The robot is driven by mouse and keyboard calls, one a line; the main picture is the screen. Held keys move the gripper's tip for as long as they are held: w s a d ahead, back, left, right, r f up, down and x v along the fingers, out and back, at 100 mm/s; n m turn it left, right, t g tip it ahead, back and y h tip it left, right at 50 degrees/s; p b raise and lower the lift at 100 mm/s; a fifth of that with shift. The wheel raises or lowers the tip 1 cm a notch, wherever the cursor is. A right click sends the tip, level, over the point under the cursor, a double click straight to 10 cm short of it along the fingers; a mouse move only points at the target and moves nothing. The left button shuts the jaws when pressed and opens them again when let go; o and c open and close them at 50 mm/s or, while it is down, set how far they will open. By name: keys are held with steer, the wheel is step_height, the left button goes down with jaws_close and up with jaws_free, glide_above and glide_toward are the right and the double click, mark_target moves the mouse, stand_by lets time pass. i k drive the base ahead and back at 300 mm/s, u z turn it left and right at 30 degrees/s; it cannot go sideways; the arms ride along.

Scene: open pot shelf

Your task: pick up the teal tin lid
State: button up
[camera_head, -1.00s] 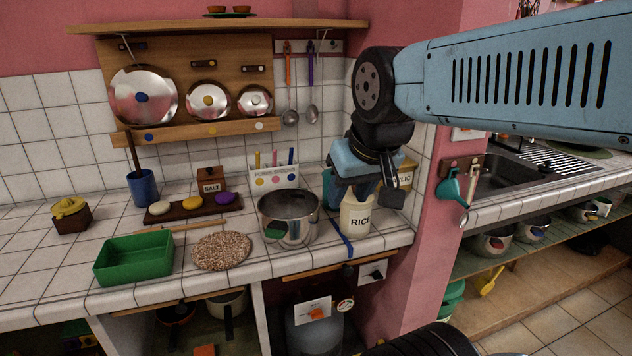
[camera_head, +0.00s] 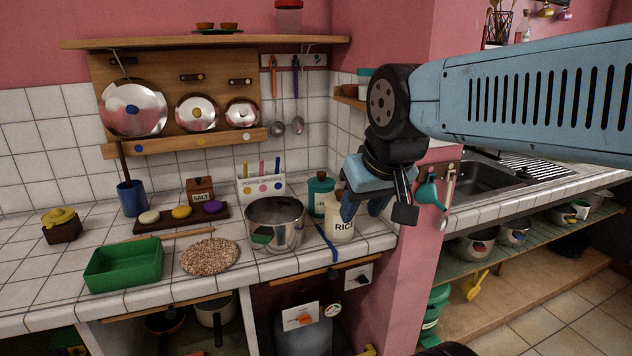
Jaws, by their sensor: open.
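The teal tin (camera_head: 318,199) stands on the tiled counter, between the steel pot and the cream RICE jar, near the corner. Its teal lid (camera_head: 320,177) shows on top, with what looks like a small knob. My gripper (camera_head: 376,211) hangs from the arm to the right of the tin, pointing down with fingers spread and nothing between them. It is in front of the pink wall edge, and its left finger overlaps the RICE jar in the picture. I cannot tell whether it touches the jar.
The RICE jar (camera_head: 339,230) stands in front of the tin, on its right. The steel pot (camera_head: 274,226) is left of it. A blue strap (camera_head: 327,243) lies on the counter. The pink wall pillar (camera_head: 402,270) stands close at right. Utensils (camera_head: 298,126) hang above.

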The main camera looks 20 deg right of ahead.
mark_target(321, 180)
steer(key=z, duration=0.05)
steer(key=i, duration=0.85)
steer(key=u, duration=0.1)
